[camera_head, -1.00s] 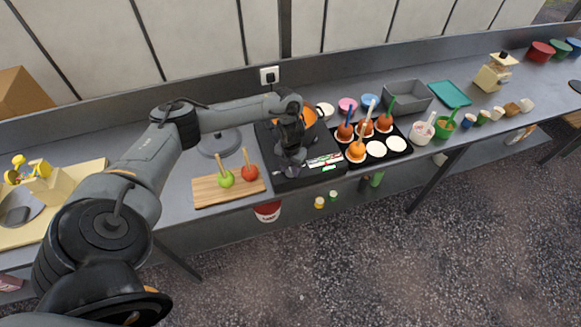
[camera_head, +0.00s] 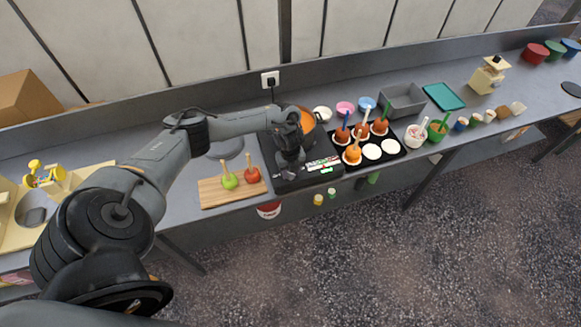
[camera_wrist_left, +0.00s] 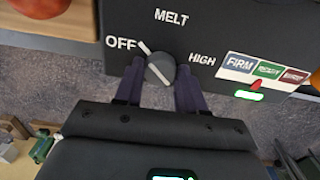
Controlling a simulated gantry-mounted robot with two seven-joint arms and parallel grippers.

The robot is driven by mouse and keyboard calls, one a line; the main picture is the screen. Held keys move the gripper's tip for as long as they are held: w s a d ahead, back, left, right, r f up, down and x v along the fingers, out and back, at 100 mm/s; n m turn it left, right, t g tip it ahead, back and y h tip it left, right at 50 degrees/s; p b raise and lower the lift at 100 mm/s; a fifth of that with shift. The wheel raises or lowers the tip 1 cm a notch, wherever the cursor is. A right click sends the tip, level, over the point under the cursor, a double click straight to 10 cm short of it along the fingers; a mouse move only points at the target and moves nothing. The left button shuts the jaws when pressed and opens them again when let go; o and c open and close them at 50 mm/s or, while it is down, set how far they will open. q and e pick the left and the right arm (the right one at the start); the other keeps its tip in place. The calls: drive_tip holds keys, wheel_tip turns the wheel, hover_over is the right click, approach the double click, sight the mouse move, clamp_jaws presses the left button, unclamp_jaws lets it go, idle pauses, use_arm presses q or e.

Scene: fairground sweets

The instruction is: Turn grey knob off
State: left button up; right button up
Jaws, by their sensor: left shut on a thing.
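The grey knob (camera_wrist_left: 160,69) is on the front of a black cooker, below the word MELT and between the labels OFF and HIGH. Its white pointer line slants up and left, toward OFF. My left gripper (camera_wrist_left: 159,75) has its two dark fingers on either side of the knob and is shut on it. In the head view my left gripper (camera_head: 287,172) is at the front left of the black cooker (camera_head: 318,178), and hides the knob there. A pan of orange melt (camera_head: 307,121) sits on the cooker, partly behind my arm. My right gripper is not in view.
A wooden board (camera_head: 215,193) with a green and a red apple on sticks lies left of the cooker. A black tray (camera_head: 400,153) of coated apples and white discs stands right. Bowls, a grey bin (camera_head: 404,99) and small cups line the counter.

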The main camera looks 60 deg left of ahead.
use_arm(q)
drive_tip(key=shift+n+p, duration=1.35)
drive_tip(key=shift+n, duration=0.75)
drive_tip(key=o, duration=1.1)
drive_tip(key=shift+c, duration=0.2)
drive_tip(key=shift+r, duration=0.1)
wheel_tip(320, 180, up, 11)
drive_tip(key=shift+f, duration=0.2)
